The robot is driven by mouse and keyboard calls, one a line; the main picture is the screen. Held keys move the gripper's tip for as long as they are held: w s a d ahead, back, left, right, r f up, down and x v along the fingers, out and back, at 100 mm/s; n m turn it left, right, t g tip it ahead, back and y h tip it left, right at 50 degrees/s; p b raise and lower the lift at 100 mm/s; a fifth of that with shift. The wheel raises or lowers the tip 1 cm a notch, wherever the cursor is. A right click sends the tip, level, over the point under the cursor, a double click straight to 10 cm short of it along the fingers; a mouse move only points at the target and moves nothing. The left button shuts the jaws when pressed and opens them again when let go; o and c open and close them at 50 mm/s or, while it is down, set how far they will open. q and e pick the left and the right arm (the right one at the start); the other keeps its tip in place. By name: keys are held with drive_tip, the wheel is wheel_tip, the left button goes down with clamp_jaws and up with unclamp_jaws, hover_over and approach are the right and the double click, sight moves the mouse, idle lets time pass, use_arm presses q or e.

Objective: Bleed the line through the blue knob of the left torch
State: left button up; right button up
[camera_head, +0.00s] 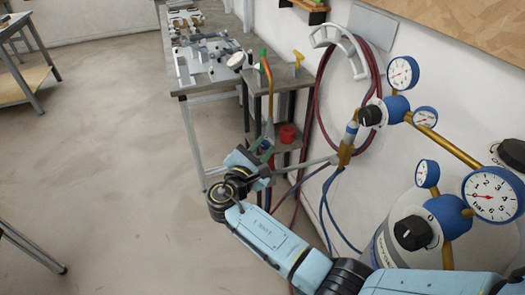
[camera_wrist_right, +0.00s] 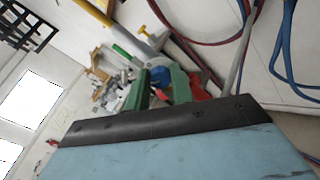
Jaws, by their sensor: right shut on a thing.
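My left gripper is out of view.
A grey workbench (camera_head: 187,62) with metal clamps stands behind. A small shelf stand (camera_head: 286,78) carries a red pot (camera_head: 288,133). Red hoses hang on a white wall hook (camera_head: 340,45). Pressure gauges (camera_head: 493,195) and regulators fill the right side.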

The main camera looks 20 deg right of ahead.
drive_tip(key=o, duration=1)
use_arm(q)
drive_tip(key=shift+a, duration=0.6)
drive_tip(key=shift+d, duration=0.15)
use_arm(e)
drive_tip(key=shift+s+a, duration=0.3)
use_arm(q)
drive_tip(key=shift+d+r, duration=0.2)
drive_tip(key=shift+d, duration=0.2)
use_arm(e)
drive_tip(key=v, duration=1.2)
drive_tip(key=shift+s+a+r, duration=0.1)
drive_tip(key=shift+s+a, duration=0.05)
drive_tip(key=shift+s, duration=0.05)
